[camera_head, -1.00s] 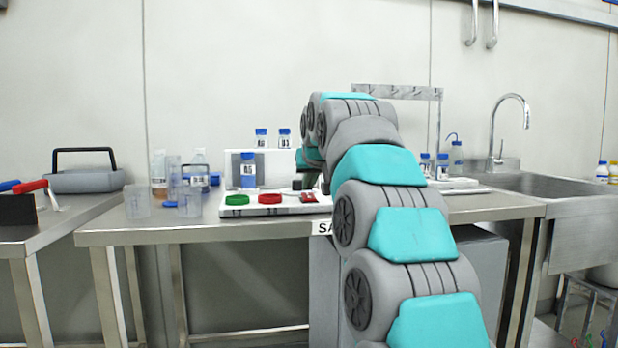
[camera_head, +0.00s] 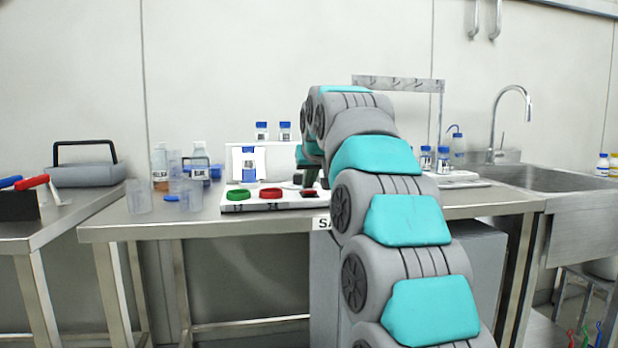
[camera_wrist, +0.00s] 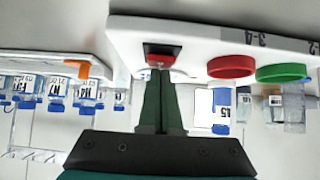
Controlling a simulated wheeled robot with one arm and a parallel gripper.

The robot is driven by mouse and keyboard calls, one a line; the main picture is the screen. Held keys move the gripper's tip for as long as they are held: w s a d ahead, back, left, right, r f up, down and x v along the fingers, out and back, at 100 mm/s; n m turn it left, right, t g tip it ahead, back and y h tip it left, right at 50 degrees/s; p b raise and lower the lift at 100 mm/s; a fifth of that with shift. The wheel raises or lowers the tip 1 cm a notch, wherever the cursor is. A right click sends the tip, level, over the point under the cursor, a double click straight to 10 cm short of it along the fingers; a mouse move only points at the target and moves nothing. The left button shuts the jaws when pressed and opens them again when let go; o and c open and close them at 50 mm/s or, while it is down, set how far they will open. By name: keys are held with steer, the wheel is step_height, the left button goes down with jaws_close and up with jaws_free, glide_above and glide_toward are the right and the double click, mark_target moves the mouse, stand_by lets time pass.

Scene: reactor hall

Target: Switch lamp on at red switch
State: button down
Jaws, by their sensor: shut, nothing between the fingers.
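The red switch (camera_head: 310,193) is a small rocker in a dark frame at the right end of a white panel (camera_head: 228,209) on the steel table. In the wrist view the red switch (camera_wrist: 161,60) is just beyond my fingertips (camera_wrist: 161,75). My gripper is shut and empty, its green fingers pointing at the switch. They look very close to it; contact is not clear. In the head view my gripper (camera_head: 311,181) is partly hidden behind my arm. The white lamp box (camera_head: 235,163) behind the panel has a brightly lit face with a blue-capped bottle (camera_head: 248,168) before it.
Green (camera_head: 238,195) and red (camera_head: 270,193) rings sit on the panel left of the switch. Beakers (camera_head: 139,197) stand at the table's left, and a sink (camera_head: 560,178) is at the right.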

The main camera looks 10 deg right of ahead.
steer(key=shift+w, duration=0.1)
steer(key=shift+w+r+p, duration=0.2)
steer(key=shift+w+p, duration=0.15)
steer(key=shift+p, duration=0.2)
steer(key=shift+w, duration=0.3)
